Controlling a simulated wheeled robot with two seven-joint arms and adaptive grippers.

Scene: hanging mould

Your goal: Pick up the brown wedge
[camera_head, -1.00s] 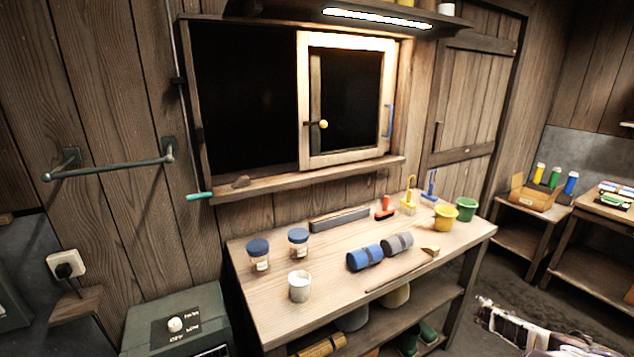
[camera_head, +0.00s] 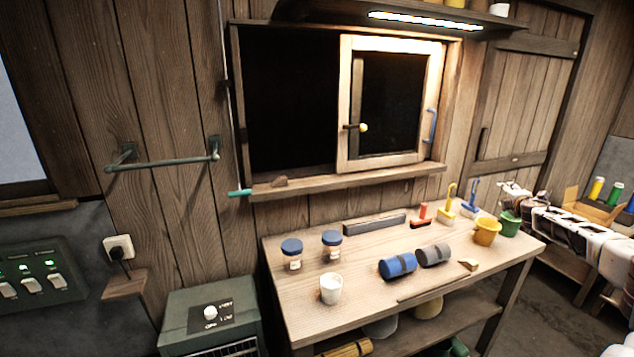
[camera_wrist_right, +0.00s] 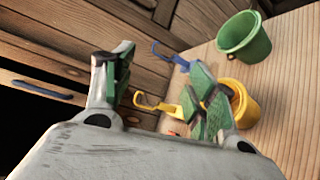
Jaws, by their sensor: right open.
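The brown wedge does not show in that view. My left gripper is out of view.
The bench (camera_head: 300,315) holds jars, a white cup (camera_head: 331,289), blue and grey rolls, brushes, a yellow bucket (camera_head: 487,232) and a green bucket (camera_head: 508,224). A wall rail (camera_head: 165,163) and a teal handle (camera_head: 240,193) are left of the sill.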

